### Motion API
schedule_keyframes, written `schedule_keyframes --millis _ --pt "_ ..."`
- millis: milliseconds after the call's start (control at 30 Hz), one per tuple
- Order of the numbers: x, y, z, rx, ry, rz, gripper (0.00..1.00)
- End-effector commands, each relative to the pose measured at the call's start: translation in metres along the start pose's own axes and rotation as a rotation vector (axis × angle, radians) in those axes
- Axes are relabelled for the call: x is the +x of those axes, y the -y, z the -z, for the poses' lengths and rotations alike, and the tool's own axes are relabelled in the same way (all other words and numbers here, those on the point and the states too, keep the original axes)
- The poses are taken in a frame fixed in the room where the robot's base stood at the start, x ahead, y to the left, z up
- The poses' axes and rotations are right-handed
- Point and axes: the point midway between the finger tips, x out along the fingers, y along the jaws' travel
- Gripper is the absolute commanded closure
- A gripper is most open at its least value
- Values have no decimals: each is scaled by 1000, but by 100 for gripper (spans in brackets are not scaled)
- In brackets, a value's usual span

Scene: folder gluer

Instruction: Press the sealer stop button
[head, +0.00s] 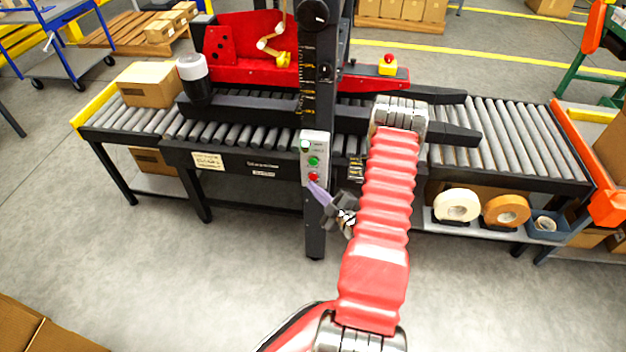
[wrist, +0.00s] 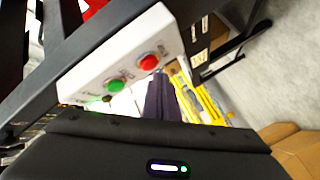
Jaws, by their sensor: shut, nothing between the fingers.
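A light grey control box (head: 315,150) is fixed to the dark upright post of the machine. It carries a white button (head: 305,144) at the top, a green button (head: 314,161) below and a red button (head: 313,177) at the bottom. The wrist view shows the red button (wrist: 148,62) and green button (wrist: 115,84) clearly. My gripper (head: 312,187) is shut and empty, its purple fingers just below the red button. In the wrist view the fingers (wrist: 160,82) end close beside the red button; I cannot tell whether they touch it.
A separate red mushroom button on a yellow base (head: 388,64) sits on the machine's right side. A roller conveyor (head: 500,135) runs through the machine, with a carton (head: 150,84) at its left. Tape rolls (head: 457,205) lie on a lower shelf.

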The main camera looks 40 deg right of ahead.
Motion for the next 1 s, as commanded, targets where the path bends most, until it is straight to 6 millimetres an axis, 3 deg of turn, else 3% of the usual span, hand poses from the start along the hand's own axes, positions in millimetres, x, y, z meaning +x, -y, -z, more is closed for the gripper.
schedule_keyframes --millis 1000 --pt "7 -6 -4 0 0 0 100"
